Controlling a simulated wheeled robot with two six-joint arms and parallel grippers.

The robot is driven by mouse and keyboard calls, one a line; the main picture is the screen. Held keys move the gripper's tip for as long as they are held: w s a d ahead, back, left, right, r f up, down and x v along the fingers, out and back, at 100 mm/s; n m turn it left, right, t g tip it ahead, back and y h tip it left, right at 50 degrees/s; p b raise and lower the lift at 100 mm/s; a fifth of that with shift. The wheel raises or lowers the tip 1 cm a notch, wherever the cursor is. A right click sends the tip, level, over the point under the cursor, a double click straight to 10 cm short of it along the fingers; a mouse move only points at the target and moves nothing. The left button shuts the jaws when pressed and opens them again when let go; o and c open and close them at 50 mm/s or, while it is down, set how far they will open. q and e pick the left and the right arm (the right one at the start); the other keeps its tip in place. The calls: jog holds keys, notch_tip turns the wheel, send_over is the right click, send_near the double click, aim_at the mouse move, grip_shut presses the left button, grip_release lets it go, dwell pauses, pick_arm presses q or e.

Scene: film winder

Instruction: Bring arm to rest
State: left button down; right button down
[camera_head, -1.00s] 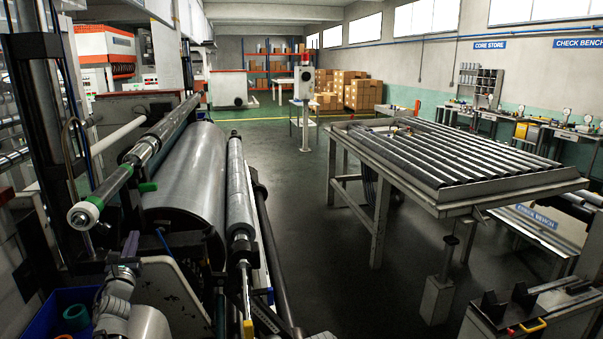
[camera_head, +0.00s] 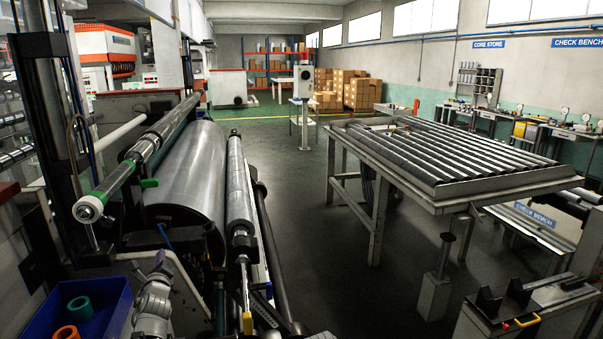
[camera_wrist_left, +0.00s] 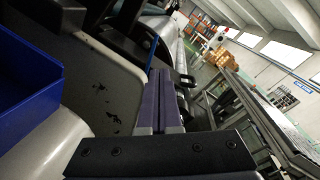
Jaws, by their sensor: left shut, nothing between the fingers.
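My left arm comes up from the bottom left of the head view, beside the blue bin. Its gripper (camera_head: 160,262) is small there and partly merges with the winder frame. In the left wrist view the two purple fingers of the left gripper (camera_wrist_left: 163,85) lie side by side, shut, with nothing between them. They point toward the winder and touch nothing that I can make out. My right gripper is in neither view.
A blue bin (camera_head: 112,310) holds teal (camera_head: 80,308) and orange (camera_head: 66,332) rings. The winder's large roller (camera_head: 190,175) and a shaft with a green collar (camera_head: 130,175) are close by. A roller table (camera_head: 455,192) stands right. The floor between is clear.

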pick_arm(q)
jog(key=s+d+f+n+g+h, duration=0.1)
jog(key=s+d+f+n+g, duration=0.45)
jog(key=d, duration=0.45)
jog(key=s+d+f+n+g+h, duration=0.2)
jog(key=s+d+f+n+g, duration=0.15)
jog(key=d+f+n, duration=0.45)
jog(key=s+d+f+n+g+h, duration=0.1)
jog(key=s+d+f+n+g, duration=0.2)
jog(key=s+d, duration=0.5)
jog(key=s+d+f+n+g, duration=0.4)
jog(key=s+d, duration=0.4)
jog(key=s, duration=0.5)
jog(key=shift+s+g+h, duration=0.15)
jog(key=shift+g+h, duration=0.15)
jog(key=shift+h, duration=0.1)
jog(key=shift+f, duration=0.1)
